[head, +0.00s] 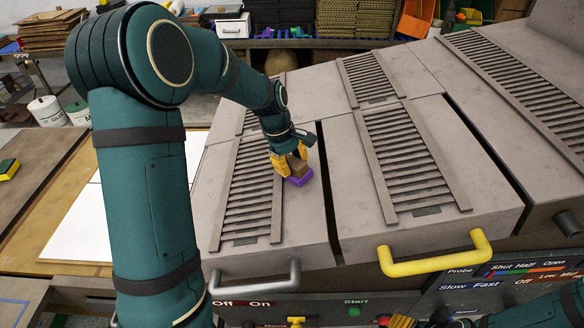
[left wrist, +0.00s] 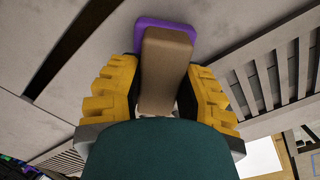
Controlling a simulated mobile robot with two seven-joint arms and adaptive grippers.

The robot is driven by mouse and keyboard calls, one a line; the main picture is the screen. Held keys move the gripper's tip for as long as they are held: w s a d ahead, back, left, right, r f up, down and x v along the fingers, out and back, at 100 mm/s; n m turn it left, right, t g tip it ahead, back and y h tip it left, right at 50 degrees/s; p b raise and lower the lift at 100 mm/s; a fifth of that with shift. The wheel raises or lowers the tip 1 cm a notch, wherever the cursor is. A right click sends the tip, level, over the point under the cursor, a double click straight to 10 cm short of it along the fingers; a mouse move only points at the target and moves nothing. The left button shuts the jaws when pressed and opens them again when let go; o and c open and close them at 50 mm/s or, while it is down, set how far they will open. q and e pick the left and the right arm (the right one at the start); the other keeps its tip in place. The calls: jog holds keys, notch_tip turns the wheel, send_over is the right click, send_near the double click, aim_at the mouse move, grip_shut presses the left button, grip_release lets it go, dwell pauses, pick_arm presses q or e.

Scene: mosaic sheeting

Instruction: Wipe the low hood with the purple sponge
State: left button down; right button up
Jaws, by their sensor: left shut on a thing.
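The purple sponge (head: 300,178) has a brown grip block on top and is at the right part of the sloping grey hood with the grey handle (head: 268,262). It also shows in the left wrist view (left wrist: 171,22), behind the brown block. My left gripper (head: 290,162) has its yellow fingers shut on that block. The sponge seems to lie against the hood's surface, beside the slatted vent, but I cannot tell whether it touches. My right gripper (head: 403,321) shows only as a bit of yellow at the bottom edge; its fingers are mostly hidden.
A hood with a yellow handle (head: 440,255) stands to the right, across a dark gap. Raised slatted vents (head: 405,155) cross the hoods. A panel with switches (head: 354,310) is below the handles. A yellow-green sponge (head: 8,168) lies on the left bench.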

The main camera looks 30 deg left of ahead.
pick_arm(q)
jog(key=shift+w+a+f, duration=0.1)
jog(key=shift+w+a, duration=0.05)
jog(key=shift+w, duration=0.05)
jog(key=shift+v, duration=3.05)
jog(key=shift+v, duration=1.5)
jog(key=shift+w, duration=0.1)
